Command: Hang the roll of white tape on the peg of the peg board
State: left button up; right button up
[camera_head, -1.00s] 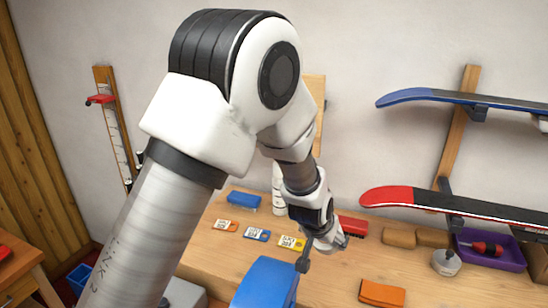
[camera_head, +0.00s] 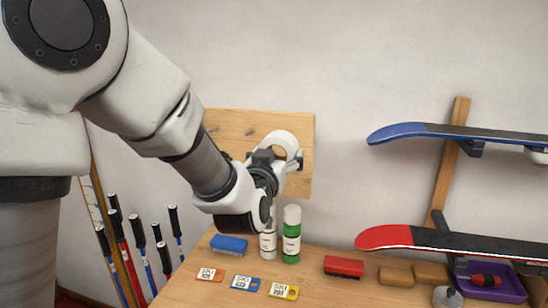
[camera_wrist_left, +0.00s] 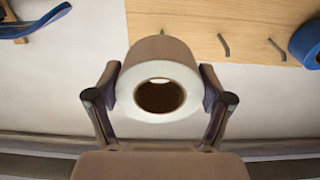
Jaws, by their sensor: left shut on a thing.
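The roll of white tape (camera_head: 284,137) is held in front of the peg board (camera_head: 230,122), towards its right side. My left gripper (camera_head: 281,160) is shut on it. In the left wrist view the roll (camera_wrist_left: 160,70) sits between both fingers (camera_wrist_left: 160,96), its round hole facing the camera. The peg board (camera_wrist_left: 180,20) is behind it there, with bare slanted pegs (camera_wrist_left: 223,44) apart from the roll. A blue roll (camera_wrist_left: 307,42) is at the board's right edge. In the head view my arm hides part of the board. My right gripper is not in view.
Two bottles (camera_head: 291,235) stand on the bench below the gripper. A blue brush (camera_head: 229,243), several tags (camera_head: 246,283) and a red brush (camera_head: 343,266) lie on the bench. Skis (camera_head: 440,240) jut out on a rack at the right. Poles (camera_head: 141,250) lean at the left.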

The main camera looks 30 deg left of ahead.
pick_arm(q)
jog(key=shift+w+a, duration=0.3)
jog(key=shift+w, duration=0.2)
jog(key=shift+w+a, duration=0.3)
jog(key=shift+w, duration=0.2)
jog(key=x, duration=0.2)
jog(key=p+x, duration=0.1)
jog(key=x, duration=0.2)
jog(key=p+x, duration=0.1)
jog(key=x, duration=0.1)
jog(key=shift+w+d+f, duration=0.1)
jog(key=shift+w+f, duration=0.15)
jog(key=shift+f, duration=0.05)
jog(key=shift+w+f+b, duration=0.25)
jog(key=shift+f+b, duration=0.15)
jog(key=shift+b, duration=0.05)
jog(key=o, duration=0.9)
